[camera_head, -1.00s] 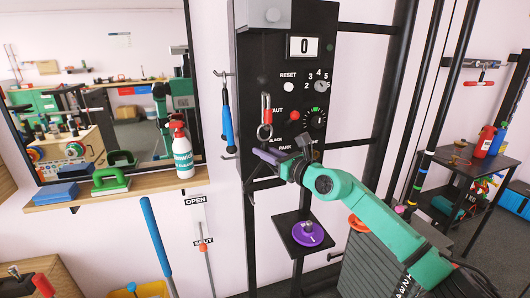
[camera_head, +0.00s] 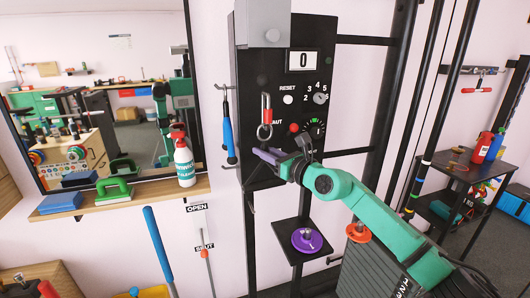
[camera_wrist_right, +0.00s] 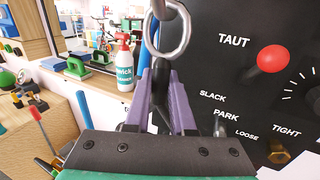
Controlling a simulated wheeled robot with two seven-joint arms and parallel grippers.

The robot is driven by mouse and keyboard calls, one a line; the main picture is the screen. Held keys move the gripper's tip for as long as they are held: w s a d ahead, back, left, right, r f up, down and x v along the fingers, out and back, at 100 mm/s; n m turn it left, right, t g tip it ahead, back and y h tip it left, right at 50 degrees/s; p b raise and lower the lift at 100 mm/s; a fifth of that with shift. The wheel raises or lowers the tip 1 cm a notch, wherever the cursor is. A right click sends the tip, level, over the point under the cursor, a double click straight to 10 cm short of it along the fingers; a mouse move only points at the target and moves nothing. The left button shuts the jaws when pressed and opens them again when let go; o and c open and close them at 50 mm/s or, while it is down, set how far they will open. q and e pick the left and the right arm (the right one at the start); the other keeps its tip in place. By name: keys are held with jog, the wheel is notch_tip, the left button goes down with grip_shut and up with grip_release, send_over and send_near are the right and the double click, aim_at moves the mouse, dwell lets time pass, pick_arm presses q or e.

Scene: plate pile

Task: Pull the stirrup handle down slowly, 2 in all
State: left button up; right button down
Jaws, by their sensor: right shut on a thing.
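The right gripper (camera_head: 268,156) has purple fingers and is at the front of the black panel, just below a steel ring (camera_head: 264,132) that hangs from a red link (camera_head: 266,106). In the right wrist view the fingers (camera_wrist_right: 162,105) are closed together right under the ring (camera_wrist_right: 166,35). The rest of the handle is hidden by the fingers. My left gripper is not in view.
The black panel's counter (camera_head: 304,61) reads 0. A red knob (camera_wrist_right: 273,58) is close right of the gripper. A blue-handled tool (camera_head: 229,128) hangs left of the panel. A purple disc (camera_head: 307,240) sits on a small shelf below. A spray bottle (camera_head: 184,165) stands on the wooden shelf.

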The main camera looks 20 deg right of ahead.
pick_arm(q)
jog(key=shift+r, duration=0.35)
pick_arm(e)
jog(key=shift+r, duration=0.1)
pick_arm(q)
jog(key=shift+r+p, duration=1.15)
pick_arm(e)
jog(key=shift+r, duration=1.15)
jog(key=shift+r+p, duration=0.75)
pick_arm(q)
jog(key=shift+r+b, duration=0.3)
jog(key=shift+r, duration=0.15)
pick_arm(e)
jog(key=shift+f, duration=0.3)
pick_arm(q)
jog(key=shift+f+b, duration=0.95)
pick_arm(e)
jog(key=shift+f, duration=1.15)
